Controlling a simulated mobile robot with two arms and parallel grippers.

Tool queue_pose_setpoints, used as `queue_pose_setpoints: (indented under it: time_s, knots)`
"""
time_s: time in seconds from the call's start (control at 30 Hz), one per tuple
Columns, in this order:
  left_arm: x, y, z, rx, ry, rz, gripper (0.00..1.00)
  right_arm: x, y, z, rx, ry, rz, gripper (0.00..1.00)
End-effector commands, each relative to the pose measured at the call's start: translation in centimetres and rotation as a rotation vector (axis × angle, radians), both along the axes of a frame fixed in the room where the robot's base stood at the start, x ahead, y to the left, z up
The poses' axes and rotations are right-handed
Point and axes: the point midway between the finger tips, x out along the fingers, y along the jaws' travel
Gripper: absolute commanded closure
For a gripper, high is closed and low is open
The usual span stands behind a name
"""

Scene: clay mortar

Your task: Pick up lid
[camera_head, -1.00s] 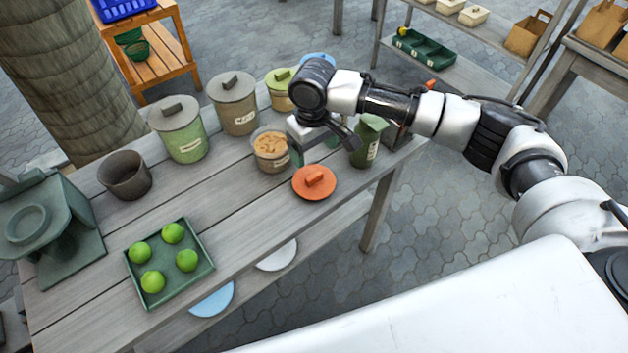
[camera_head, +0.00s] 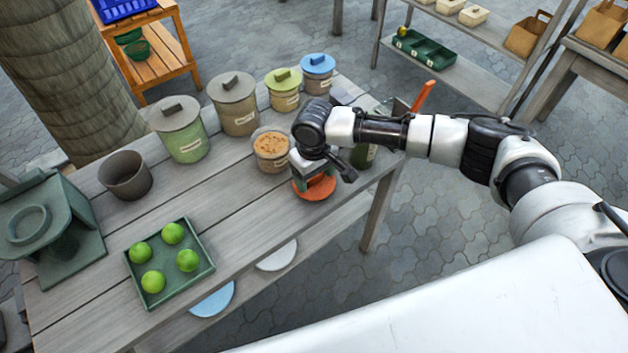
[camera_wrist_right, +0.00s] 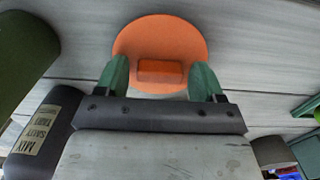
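The orange lid (camera_head: 318,190) lies flat on the wooden table, near its right front edge. In the right wrist view the lid (camera_wrist_right: 160,42) shows its block handle (camera_wrist_right: 160,71) between the two green fingers. My right gripper (camera_head: 316,180) is above the lid and hides part of it in the head view. In the right wrist view the gripper (camera_wrist_right: 161,80) is open, with a finger on each side of the handle and gaps between. An open jar (camera_head: 271,150) with brown contents stands just behind the lid. My left gripper is not in view.
Lidded jars (camera_head: 236,104) stand along the table's back. A dark green bottle (camera_head: 364,155) stands close right of the gripper, partly hidden by my arm. A green tray (camera_head: 207,266) with limes, a brown pot (camera_head: 126,175) and a green scale (camera_head: 62,225) are left.

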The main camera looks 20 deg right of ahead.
Motion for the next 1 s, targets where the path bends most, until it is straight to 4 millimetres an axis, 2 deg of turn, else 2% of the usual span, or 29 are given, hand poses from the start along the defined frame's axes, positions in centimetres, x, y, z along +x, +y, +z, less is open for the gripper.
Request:
queue_pose_setpoints:
  time_s: [0.03,0.27,0.57,1.0]
  knots:
    - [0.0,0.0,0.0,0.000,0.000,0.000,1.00,0.0,0.0,0.0,0.000,0.000,0.000,0.40]
    - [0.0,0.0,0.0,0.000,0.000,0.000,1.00,0.0,0.0,0.0,0.000,0.000,0.000,0.74]
    - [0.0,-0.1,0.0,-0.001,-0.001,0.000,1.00,0.0,0.0,0.7,0.000,-0.001,0.000,0.74]
    - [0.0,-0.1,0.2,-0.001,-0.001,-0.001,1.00,0.0,0.0,8.6,0.002,-0.002,-0.001,0.74]
